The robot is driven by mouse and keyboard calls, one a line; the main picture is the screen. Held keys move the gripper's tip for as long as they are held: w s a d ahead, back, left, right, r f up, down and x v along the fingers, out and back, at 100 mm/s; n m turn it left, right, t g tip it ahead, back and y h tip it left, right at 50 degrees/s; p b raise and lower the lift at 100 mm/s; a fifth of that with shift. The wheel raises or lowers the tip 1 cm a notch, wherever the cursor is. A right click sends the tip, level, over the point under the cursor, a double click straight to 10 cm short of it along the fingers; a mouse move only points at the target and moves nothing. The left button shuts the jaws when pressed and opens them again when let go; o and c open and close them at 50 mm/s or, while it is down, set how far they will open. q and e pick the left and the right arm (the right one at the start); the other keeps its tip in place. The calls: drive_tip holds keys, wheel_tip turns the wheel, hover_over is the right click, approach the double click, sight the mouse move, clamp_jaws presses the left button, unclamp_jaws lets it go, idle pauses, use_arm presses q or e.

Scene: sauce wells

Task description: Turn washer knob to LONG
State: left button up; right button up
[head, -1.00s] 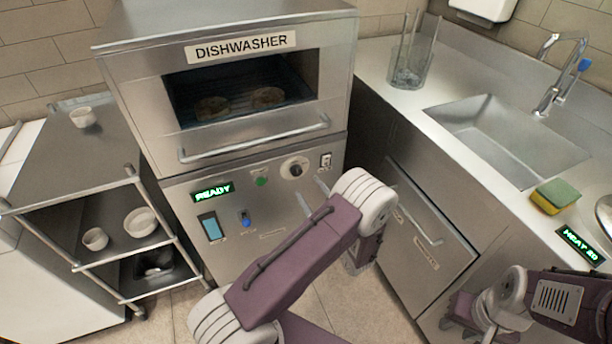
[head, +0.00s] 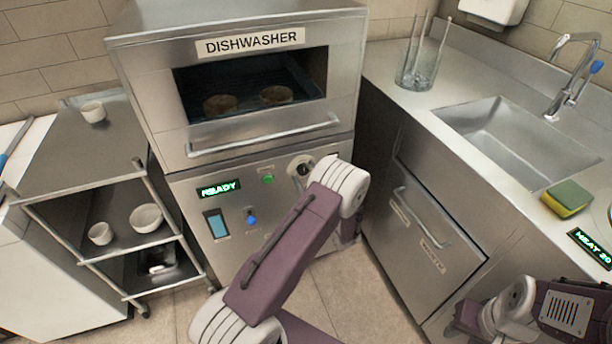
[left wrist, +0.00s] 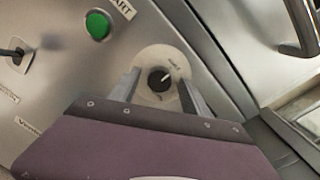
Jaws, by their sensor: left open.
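The washer knob is a dark round knob on a pale dial plate with small lettering. In the head view the knob (head: 301,166) shows on the dishwasher's front panel, partly behind my left arm. In the left wrist view the knob (left wrist: 160,79) has its white pointer mark towards the upper right; the lettering is too small to read surely. My left gripper (left wrist: 160,88) is open, with one finger on each side of the knob. I cannot tell whether the fingers touch it. In the head view its fingertips are hidden behind my arm.
The green START button (left wrist: 97,25) is left of the dial. The panel has a READY display (head: 218,188) and a blue switch (head: 251,217). A drawer handle (head: 425,222) is to the right. A shelf cart (head: 75,150) stands left; a sink counter (head: 400,95) stands right.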

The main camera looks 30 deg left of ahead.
use_arm(q)
clamp_jaws()
